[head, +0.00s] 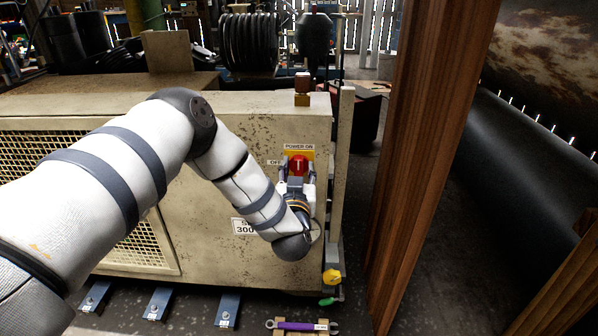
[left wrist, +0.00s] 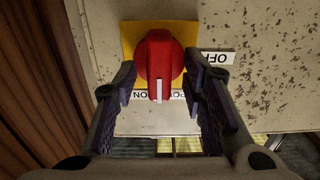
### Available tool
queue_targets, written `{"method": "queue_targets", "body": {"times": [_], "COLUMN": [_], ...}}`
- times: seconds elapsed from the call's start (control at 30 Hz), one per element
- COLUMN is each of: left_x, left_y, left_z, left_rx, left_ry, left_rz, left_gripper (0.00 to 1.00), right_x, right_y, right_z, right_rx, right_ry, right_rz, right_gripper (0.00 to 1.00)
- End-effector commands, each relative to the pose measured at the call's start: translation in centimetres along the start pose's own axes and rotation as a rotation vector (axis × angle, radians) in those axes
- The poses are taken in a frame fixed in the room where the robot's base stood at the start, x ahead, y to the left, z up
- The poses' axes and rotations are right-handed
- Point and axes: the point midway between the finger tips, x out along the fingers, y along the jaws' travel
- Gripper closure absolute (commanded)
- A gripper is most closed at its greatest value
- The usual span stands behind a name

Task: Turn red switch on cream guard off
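The red switch (head: 298,165) is a round knob with a raised grip on a yellow plate (left wrist: 128,38), mounted on the cream guard (head: 205,215). In the left wrist view the red switch (left wrist: 160,62) has a white mark pointing down to the "POWER ON" label, and the "OFF" label (left wrist: 217,58) is to the right. My left gripper (head: 297,181) is at the switch. In the left wrist view my left gripper (left wrist: 159,75) is open, with one finger on each side of the knob and gaps visible. My right gripper is not in view.
A wooden post (head: 430,150) stands close to the right of the machine. A yellow valve knob (head: 332,277) and green handle sit low at the guard's corner. A purple-handled wrench (head: 300,326) is below on the floor side. A black hose coil (head: 249,43) hangs behind.

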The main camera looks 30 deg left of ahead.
Motion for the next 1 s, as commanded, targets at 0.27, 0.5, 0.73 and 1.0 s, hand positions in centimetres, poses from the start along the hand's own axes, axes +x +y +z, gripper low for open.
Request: {"method": "queue_targets", "body": {"times": [0.27, 0.5, 0.73, 1.0], "left_x": [-0.02, -0.04, -0.06, -0.07], "left_y": [0.03, 0.03, 0.00, -0.12], "left_z": [-0.06, -0.04, -0.03, -0.08], "left_rx": [0.000, -0.001, -0.039, -0.213], "left_ry": [0.000, 0.000, 0.000, -0.001], "left_rz": [0.000, 0.000, 0.000, 0.000], "left_gripper": [0.82, 1.00, 1.00, 1.00], "right_x": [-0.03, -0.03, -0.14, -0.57], "right_y": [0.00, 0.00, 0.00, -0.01], "right_z": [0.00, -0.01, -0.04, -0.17], "right_rx": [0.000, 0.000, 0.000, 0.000], "right_ry": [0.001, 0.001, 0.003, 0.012], "right_rz": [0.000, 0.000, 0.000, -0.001], "right_gripper": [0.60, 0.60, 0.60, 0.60]}}
